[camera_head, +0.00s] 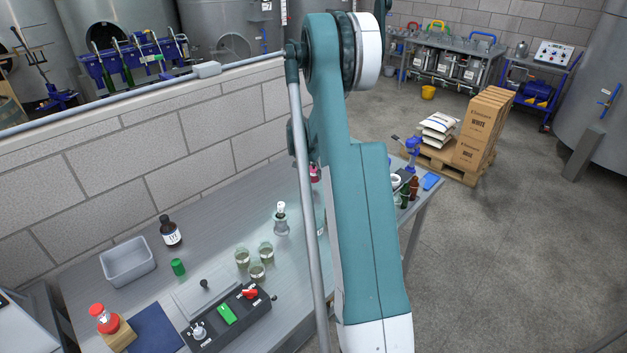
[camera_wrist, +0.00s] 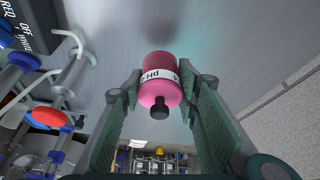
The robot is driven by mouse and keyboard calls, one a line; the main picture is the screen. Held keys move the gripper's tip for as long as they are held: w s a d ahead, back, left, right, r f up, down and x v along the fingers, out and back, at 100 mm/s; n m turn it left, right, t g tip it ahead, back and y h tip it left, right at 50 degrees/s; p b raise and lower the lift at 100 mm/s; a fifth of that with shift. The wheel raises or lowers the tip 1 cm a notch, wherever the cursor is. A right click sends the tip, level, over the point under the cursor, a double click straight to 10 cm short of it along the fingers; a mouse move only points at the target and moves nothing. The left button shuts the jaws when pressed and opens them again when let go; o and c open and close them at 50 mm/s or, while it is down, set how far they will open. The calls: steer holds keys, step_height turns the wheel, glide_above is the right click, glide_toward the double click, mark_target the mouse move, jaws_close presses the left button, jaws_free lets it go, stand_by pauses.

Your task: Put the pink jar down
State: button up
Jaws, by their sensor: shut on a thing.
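The pink jar (camera_wrist: 162,92) has a white label with dark print and a small black knob on the end facing the camera. In the wrist view it sits between the two green-padded fingers of my gripper (camera_wrist: 160,86), which is shut on it. The grey metal table (camera_wrist: 120,60) shows beyond the jar, with a soft shadow near its far end. I cannot tell whether the jar touches the table. In the head view a small pink patch of the jar (camera_head: 314,173) shows at the left edge of my arm. My arm hides the rest and the gripper there.
The table (camera_head: 215,215) also holds a grey tub (camera_head: 128,262), a brown bottle (camera_head: 171,232), a green cylinder (camera_head: 178,267), several glass beakers (camera_head: 266,252), a glass flask (camera_head: 281,222) and a dark control box (camera_head: 226,315). Small bottles (camera_head: 413,187) stand near the right end.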

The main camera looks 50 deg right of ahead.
mark_target(314, 179)
steer(key=shift+f, duration=1.85)
steer(key=shift+f+b, duration=0.1)
steer(key=shift+b, duration=0.2)
steer(key=o, duration=0.9)
steer(key=shift+o, duration=0.2)
steer(key=p+v, duration=0.1)
steer(key=v, duration=1.1)
